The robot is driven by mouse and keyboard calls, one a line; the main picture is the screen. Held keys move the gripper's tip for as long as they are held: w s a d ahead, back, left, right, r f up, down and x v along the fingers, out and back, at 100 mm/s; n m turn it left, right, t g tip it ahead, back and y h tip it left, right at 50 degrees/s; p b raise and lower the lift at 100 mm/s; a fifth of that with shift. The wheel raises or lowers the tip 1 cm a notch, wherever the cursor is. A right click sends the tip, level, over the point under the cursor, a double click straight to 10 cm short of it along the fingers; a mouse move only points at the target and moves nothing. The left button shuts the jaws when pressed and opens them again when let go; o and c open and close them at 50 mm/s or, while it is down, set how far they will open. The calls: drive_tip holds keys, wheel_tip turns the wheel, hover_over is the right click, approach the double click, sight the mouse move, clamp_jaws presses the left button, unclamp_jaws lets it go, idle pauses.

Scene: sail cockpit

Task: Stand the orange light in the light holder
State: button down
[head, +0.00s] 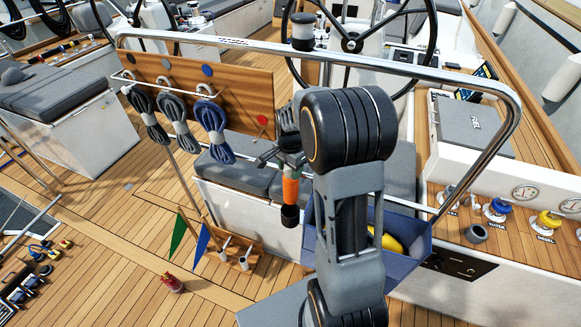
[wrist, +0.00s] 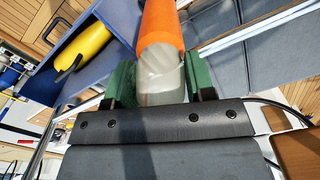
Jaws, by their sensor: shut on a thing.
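The orange light (head: 290,188) hangs roughly upright below my gripper (head: 291,158) in the head view, its black end down. My gripper is shut on its pale, translucent end. In the wrist view the light (wrist: 161,30) sits between the green pads of my gripper (wrist: 161,80), its orange body pointing away. A small grey open cup (head: 476,233) stands on the wooden side deck at the right; it looks like the light holder, but I cannot be sure. The light is well to the left of this cup and apart from it.
A blue bin (head: 415,252) with a yellow object (head: 386,239) is right of the light; it also shows in the wrist view (wrist: 42,84). A steel rail (head: 330,58) arches behind my arm. Blue and yellow fittings (head: 496,208) (head: 546,220) stand near the cup.

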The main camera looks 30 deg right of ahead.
sight(290, 189)
drive_tip(key=shift+f+b, duration=3.85)
drive_tip(key=shift+f, duration=1.5)
drive_tip(key=shift+c, duration=2)
unclamp_jaws()
wheel_tip(290, 189, up, 14)
drive_tip(key=shift+f+b, duration=0.1)
drive_tip(key=shift+b, duration=0.25)
